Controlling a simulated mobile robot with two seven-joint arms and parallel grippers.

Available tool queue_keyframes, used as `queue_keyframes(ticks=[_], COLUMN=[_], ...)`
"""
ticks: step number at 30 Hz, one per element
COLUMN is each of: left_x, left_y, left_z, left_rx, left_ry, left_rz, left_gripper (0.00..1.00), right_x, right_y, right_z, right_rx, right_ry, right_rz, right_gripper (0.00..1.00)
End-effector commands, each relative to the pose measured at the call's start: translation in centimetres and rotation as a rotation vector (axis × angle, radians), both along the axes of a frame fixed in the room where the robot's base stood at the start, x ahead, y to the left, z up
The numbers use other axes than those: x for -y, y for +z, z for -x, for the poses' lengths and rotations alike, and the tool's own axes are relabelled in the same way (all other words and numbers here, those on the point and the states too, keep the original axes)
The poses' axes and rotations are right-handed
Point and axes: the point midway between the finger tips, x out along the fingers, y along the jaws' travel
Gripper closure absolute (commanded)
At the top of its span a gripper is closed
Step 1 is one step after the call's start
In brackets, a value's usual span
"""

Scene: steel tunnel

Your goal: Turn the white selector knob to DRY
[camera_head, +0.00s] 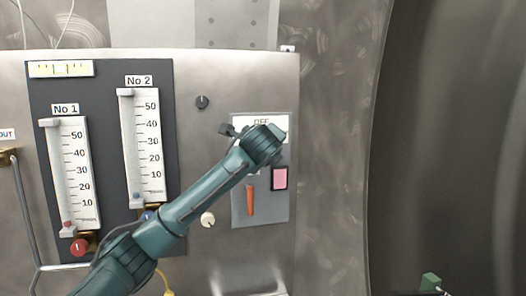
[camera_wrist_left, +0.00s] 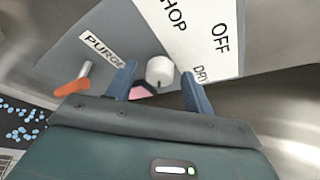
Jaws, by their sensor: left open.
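The white selector knob (camera_wrist_left: 160,70) shows in the left wrist view beside a white label plate (camera_wrist_left: 200,35) that reads OFF, DRY and a partly cut word ending in HOP. DRY is printed at the plate's edge, right of the knob. Its pointing direction is not clear. My left gripper (camera_wrist_left: 159,74) is open, one finger on each side of the knob; contact cannot be told. In the head view my left wrist covers the knob and part of the label plate (camera_head: 278,122).
Below my wrist are a pink square (camera_head: 279,178) and an orange lever (camera_head: 250,200), labelled PURGE in the wrist view. A small cream knob (camera_head: 208,220), a black knob (camera_head: 202,102) and two gauges (camera_head: 142,145) are left. The tunnel wall (camera_head: 450,130) is right.

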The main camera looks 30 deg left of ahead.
Motion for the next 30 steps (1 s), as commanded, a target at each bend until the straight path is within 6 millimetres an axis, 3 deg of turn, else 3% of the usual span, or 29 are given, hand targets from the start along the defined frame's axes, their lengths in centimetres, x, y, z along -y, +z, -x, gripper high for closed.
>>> queue_keyframes(ticks=[16, 21, 30], left_x=[5.6, 6.4, 6.5], left_y=[2.7, 3.1, 3.2], left_z=[8.8, 10.0, 10.3], left_rx=[0.004, 0.000, -0.001], left_ry=[-0.001, -0.001, 0.000], left_rz=[-0.001, 0.000, -0.001], left_gripper=[0.48, 0.48, 0.48], right_x=[-0.4, -0.6, -0.5], right_y=[-0.7, -0.6, -0.6], right_z=[-0.4, -0.3, -0.3], right_rx=[0.028, 0.034, 0.033], right_ry=[-0.012, -0.007, -0.001], right_rz=[-0.026, -0.029, -0.025], right_gripper=[0.64, 0.64, 0.64])
